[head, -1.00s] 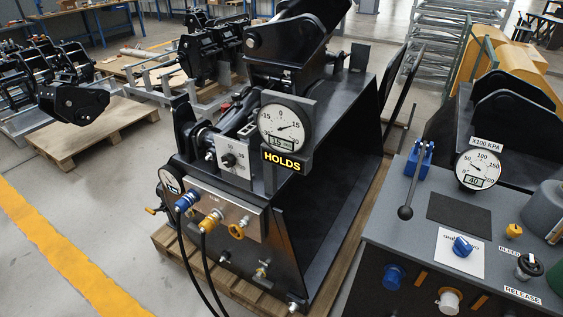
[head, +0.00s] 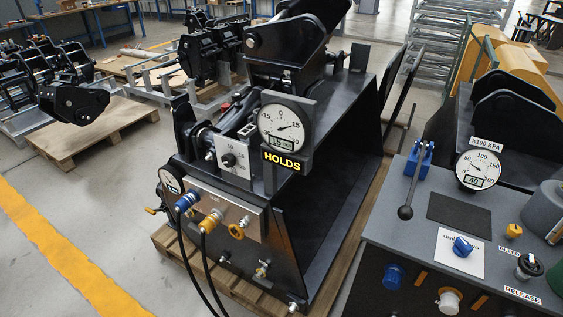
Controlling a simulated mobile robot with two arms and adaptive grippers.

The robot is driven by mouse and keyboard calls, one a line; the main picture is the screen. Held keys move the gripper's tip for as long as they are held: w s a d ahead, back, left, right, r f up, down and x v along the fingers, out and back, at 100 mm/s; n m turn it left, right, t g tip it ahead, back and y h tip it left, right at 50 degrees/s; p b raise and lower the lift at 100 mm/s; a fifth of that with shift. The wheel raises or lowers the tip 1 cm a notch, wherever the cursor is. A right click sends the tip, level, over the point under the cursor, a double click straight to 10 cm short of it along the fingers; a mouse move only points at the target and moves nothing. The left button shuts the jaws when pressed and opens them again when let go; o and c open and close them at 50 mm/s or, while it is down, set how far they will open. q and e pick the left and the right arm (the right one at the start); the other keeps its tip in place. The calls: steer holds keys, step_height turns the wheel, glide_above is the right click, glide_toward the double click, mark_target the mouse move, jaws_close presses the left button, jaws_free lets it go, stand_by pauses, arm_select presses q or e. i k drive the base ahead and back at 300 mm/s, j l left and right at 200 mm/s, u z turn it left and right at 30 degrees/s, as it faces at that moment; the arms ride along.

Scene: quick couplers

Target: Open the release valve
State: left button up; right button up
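The release valve knob (head: 529,266) is black with a white pointer line on a metal base. It stands on the grey bench top (head: 410,236) at the lower right, above the RELEASE label (head: 522,295). A small yellow BLEED knob (head: 514,230) is just behind it. A gauge (head: 478,169) marked X100 KPA shows 40 on its display. Neither of my grippers is in view.
A blue rotary knob (head: 462,246) on a white plate and a black-balled lever (head: 411,185) stand on the bench. A grey cylinder (head: 546,209) is at the right edge. The black coupler machine (head: 330,170) has a HOLDS sign (head: 283,162) and two hoses.

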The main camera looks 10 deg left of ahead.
mark_target(527, 263)
steer(key=z, duration=1.35)
